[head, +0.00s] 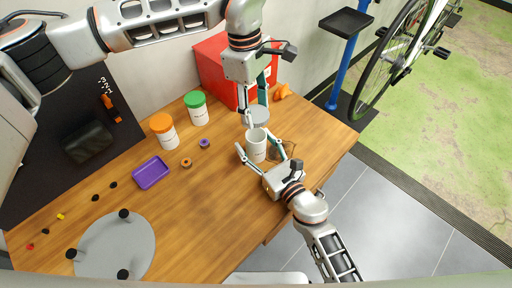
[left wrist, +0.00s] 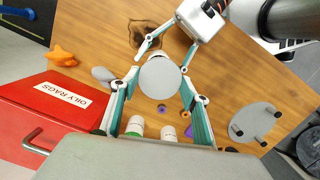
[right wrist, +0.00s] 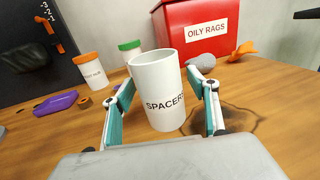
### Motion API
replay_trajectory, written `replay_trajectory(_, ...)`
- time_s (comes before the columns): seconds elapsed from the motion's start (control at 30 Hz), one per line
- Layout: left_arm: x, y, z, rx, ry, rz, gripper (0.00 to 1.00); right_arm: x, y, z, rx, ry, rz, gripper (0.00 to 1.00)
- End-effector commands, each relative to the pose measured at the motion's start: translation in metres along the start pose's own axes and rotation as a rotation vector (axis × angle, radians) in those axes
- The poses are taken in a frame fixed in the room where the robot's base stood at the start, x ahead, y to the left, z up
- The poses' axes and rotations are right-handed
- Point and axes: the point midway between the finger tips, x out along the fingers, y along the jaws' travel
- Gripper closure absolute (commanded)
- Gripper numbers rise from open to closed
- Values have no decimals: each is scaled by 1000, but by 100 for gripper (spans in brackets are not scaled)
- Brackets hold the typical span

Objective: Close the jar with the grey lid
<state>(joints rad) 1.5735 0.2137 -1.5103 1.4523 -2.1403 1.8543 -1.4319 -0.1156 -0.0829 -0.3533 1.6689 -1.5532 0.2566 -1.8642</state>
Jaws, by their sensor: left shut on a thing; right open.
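The grey lid (head: 256,117) is a flat disc held level by my left gripper (head: 256,111), shut on its edges; it also shows in the left wrist view (left wrist: 160,77). The white jar (head: 256,149), labelled SPACERS, stands upright and uncovered on the table just below the lid; in the head view the lid appears slightly behind its rim, apart from it. My right gripper (head: 254,141) is open, with one finger on either side of the jar; in the right wrist view the jar (right wrist: 158,90) stands between the fingers. I cannot tell whether they touch it.
A jar with an orange lid (head: 164,131) and one with a green lid (head: 197,108) stand to the left. A red OILY RAGS box (head: 214,65) is behind. A purple tray (head: 151,172) and small rings lie on the table. A grey rounded object (right wrist: 206,70) lies behind the jar.

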Motion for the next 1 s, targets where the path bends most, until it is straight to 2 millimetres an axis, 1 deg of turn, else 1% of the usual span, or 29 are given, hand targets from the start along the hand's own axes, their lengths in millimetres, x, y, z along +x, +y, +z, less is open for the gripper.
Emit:
replay_trajectory(0.1,0,0,0,0,0,0,66,0,0,0,0,0,0,41)
replay_trajectory(0.13,0,0,0,0,0,0,66,0,0,0,0,0,0,44)
replay_trajectory(0.17,0,0,0,0,0,0,66,0,0,0,0,0,0,51)
replay_trajectory(0.2,0,0,0,0,0,0,66,0,0,0,0,0,0,62)
replay_trajectory(0.27,0,0,0,0,0,0,66,0,0,0,0,0,0,77)
replay_trajectory(0.3,0,0,0,0,0,0,66,0,0,0,0,0,0,88)
replay_trajectory(0.33,0,0,0,0,0,0,66,0,0,0,0,0,0,96)
replay_trajectory(0.37,0,0,0,0,0,0,66,0,0,0,0,0,0,100)
replay_trajectory(0.47,3,0,0,0,0,-1,66,0,0,0,0,0,0,100)
replay_trajectory(0.8,45,0,-5,0,-2,-1,66,0,0,0,0,0,0,100)
replay_trajectory(0.9,49,0,-5,0,-2,0,66,0,0,0,0,0,0,100)
replay_trajectory(1.0,50,0,-5,0,-2,1,66,0,0,0,0,0,0,100)
